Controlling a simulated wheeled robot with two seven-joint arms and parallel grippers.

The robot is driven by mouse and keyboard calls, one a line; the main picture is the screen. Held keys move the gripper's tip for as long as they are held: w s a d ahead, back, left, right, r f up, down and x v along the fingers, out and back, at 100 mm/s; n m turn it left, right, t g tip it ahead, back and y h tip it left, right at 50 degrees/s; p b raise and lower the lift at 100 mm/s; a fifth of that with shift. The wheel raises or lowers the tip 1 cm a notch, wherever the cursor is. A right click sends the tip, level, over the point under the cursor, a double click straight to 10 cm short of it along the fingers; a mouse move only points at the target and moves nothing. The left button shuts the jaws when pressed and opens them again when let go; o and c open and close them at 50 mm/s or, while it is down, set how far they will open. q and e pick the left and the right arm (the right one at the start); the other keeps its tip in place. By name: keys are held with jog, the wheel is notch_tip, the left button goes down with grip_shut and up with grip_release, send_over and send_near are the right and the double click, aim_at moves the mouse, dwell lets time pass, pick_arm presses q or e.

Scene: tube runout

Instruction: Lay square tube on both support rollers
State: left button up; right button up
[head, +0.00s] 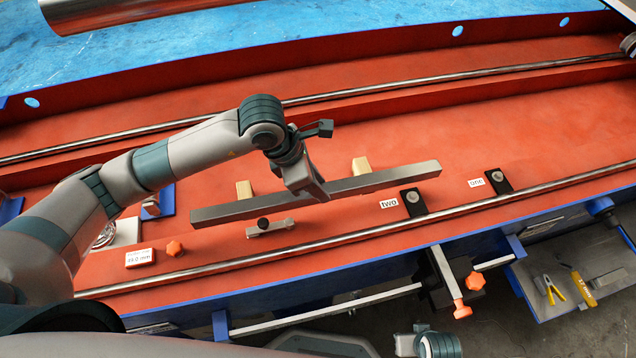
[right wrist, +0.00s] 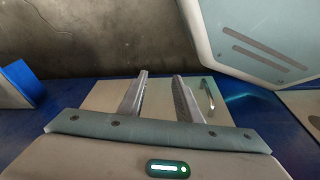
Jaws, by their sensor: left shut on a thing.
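The grey square tube (head: 236,209) lies lengthwise over the red bed in the head view, its right end close to the block labelled "two". My left gripper (head: 310,192) is shut on the tube near its middle. Two wooden blocks (head: 245,188) and (head: 361,166) show along the tube's far side; I cannot tell whether it touches them. The support rollers appear to be the dark-based units, roller two (head: 413,202) and roller one (head: 498,182), with no tube over them. My right gripper (right wrist: 160,76) is open and empty in the right wrist view.
A grey fixture with a black knob (head: 268,228) stands just in front of the tube. A steel rod (head: 345,238) runs along the front edge. Tools lie on a lower tray (head: 540,312).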

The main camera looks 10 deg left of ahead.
pick_arm(q)
jog(key=shift+r, duration=0.1)
grip_shut()
pick_arm(e)
jog(key=shift+w, duration=0.1)
pick_arm(q)
jog(key=shift+r, duration=0.1)
